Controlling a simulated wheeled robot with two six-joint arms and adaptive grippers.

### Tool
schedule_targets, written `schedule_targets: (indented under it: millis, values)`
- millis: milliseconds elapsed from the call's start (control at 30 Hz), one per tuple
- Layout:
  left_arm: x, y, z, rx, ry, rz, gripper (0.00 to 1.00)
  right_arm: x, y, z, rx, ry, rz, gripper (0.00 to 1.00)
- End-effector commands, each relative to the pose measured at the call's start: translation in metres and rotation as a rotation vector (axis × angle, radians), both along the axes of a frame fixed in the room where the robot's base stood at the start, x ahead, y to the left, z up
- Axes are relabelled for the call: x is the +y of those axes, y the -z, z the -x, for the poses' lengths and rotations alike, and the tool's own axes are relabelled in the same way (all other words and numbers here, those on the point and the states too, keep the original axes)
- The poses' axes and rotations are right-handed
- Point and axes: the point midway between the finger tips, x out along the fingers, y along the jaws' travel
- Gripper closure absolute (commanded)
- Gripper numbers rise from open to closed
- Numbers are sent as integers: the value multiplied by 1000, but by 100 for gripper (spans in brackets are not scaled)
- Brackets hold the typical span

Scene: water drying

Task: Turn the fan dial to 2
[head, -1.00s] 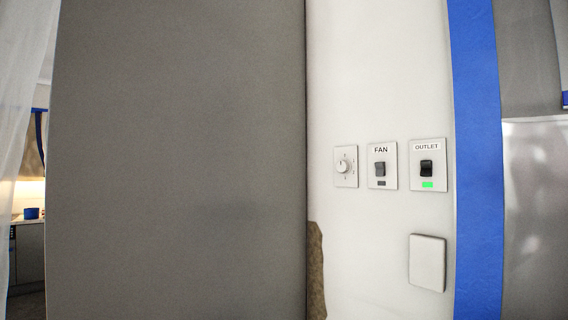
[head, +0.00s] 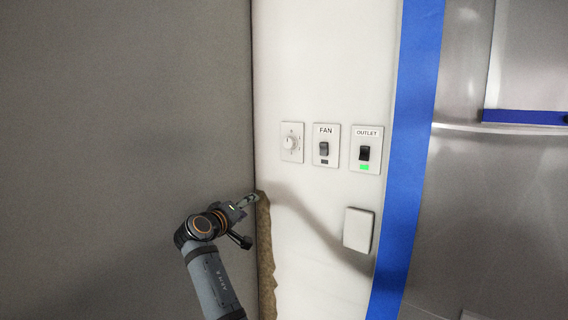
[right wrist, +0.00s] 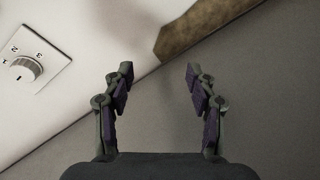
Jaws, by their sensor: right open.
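The fan dial (head: 290,143) is a round white knob on a square white plate on the wall, left of the FAN switch (head: 323,149). In the right wrist view the dial (right wrist: 24,69) is at the upper left, with numbers around it. Which number it points to is not clear. My right gripper (head: 252,198) is below and left of the dial, apart from it. In the right wrist view its fingers (right wrist: 160,76) are spread open with nothing between them. My left gripper is out of view.
Right of the FAN switch is the OUTLET switch (head: 364,153) with a green light. A blank white plate (head: 358,229) sits lower on the wall. A large grey panel (head: 130,140) fills the left. A blue strip (head: 412,130) borders the wall on the right.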

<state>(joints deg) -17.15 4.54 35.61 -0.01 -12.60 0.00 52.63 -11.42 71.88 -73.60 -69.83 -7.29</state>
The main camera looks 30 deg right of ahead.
Motion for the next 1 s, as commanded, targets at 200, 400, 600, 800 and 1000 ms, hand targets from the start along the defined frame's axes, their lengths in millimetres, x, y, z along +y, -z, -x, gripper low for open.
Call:
schedule_targets:
  millis: [200,400,600,800,1000]
  values:
    - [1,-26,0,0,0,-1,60,-11,-165,64,-199,194,19,43]
    - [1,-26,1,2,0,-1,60,-13,-186,80,-232,236,17,43]
    - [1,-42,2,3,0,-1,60,-31,-191,72,-230,236,22,43]
    - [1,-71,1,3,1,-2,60,-72,-193,56,-227,236,24,43]
    - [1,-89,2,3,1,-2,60,-101,-189,43,-229,234,22,43]
